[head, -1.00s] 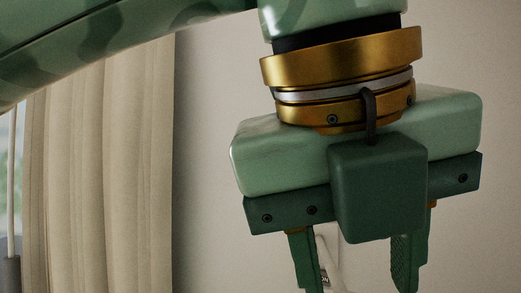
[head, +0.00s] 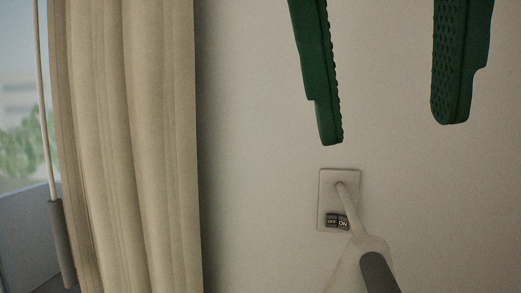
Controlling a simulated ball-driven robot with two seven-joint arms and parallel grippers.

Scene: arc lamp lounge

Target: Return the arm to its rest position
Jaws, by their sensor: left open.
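My left gripper (head: 390,132) shows at the top right of the head view, only its two green fingers in the frame. The fingers are wide apart, point downward and have nothing between them. Its palm and the rest of the arm are out of the frame above. In the picture the fingertips are above a wall plate (head: 327,190), with the wall plate apart from them. My right gripper is not in the frame.
The wall plate carries a small OFF/ON label (head: 337,222). A pale stem with a dark grip (head: 378,272) rises in front of it from the bottom edge. A beige curtain (head: 130,150) hangs at left beside a window (head: 20,120). The plain wall (head: 260,100) is otherwise bare.

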